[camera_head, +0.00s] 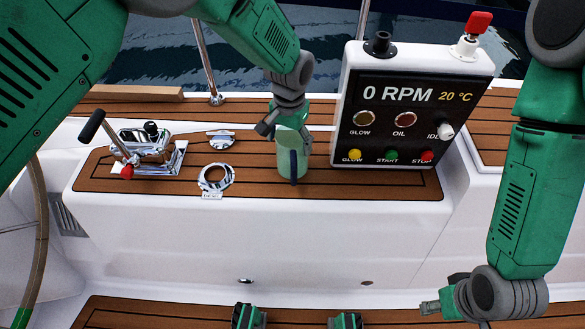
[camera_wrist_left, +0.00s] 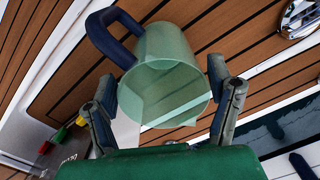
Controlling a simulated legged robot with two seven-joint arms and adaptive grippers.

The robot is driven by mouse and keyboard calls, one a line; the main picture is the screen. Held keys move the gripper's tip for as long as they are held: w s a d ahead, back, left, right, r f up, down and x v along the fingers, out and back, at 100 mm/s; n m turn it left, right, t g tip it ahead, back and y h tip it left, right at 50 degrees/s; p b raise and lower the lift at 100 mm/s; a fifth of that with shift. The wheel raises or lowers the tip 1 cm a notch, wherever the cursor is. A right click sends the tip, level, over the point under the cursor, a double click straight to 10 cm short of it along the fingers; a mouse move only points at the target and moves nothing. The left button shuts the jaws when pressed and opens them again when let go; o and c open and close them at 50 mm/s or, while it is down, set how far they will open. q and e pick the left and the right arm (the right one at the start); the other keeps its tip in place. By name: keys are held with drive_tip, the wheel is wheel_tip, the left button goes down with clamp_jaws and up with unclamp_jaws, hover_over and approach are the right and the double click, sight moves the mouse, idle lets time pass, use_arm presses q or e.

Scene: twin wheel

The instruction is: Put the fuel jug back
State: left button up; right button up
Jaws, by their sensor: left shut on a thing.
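The fuel jug (camera_head: 292,160) is pale green and see-through, with a dark blue handle facing the front. It is upright at the teak-topped console (camera_head: 365,182), between the filler ring and the control box; I cannot tell whether its base touches the wood. My left gripper (camera_head: 287,122) comes down from above and is shut on the jug's upper part. In the left wrist view the jug (camera_wrist_left: 160,45) sits between the two fingers (camera_wrist_left: 165,95), its open mouth facing the camera. My right gripper (camera_head: 440,297) is low at the right, away from the jug; its opening is unclear.
A chrome filler ring (camera_head: 215,179) lies left of the jug, with a chrome fitting (camera_head: 220,139) behind it. A throttle lever (camera_head: 118,140) stands at the left. The control box (camera_head: 405,110) with a red key stands close right of the jug. Water lies behind.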

use_arm(q)
drive_tip(key=shift+f, duration=0.45)
idle(0.3)
drive_tip(key=o, duration=1.7)
drive_tip(key=shift+c, duration=0.2)
wheel_tip(320, 180, up, 12)
drive_tip(key=shift+w+d+f, duration=0.1)
